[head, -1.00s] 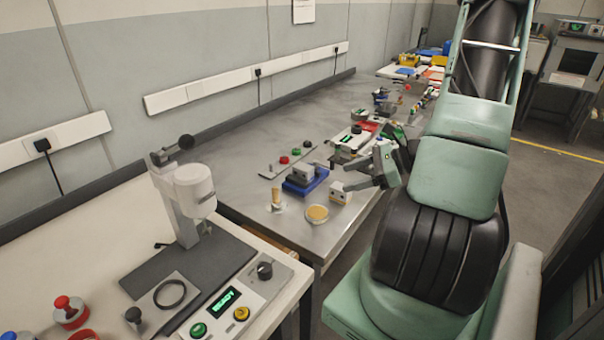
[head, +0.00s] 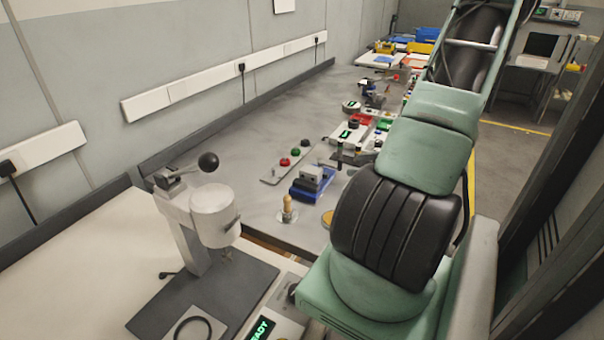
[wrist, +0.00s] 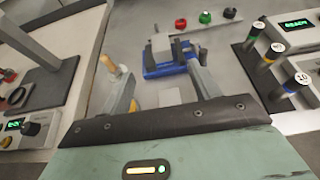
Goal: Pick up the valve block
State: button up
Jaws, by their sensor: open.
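In the wrist view my gripper (wrist: 161,66) is open, its two grey fingers spread apart above the grey bench. A small pale grey block (wrist: 170,97), which looks like the valve block, lies low between the fingers, close to the palm edge. The palm edge may hide part of it, and I cannot tell whether a finger touches it. In the head view my arm hides this block and most of my gripper.
A blue vise (head: 309,188) holding a grey block stands just beyond my fingers; it also shows in the wrist view (wrist: 165,70). A wooden-handled tool (head: 288,208) stands beside it. A button strip (head: 287,163) lies behind. Numbered cylinders (wrist: 268,54) stand at right. A press (head: 212,212) stands on the near bench.

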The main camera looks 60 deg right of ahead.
jog(key=p, duration=0.2)
send_near(311, 169)
jog(key=x, duration=0.4)
jog(key=shift+w+a, duration=0.1)
jog(key=shift+w, duration=0.2)
jog(key=shift+p+x, duration=0.85)
jog(key=shift+x, duration=2.2)
jog(key=shift+f, duration=0.1)
jog(key=c, duration=1.3)
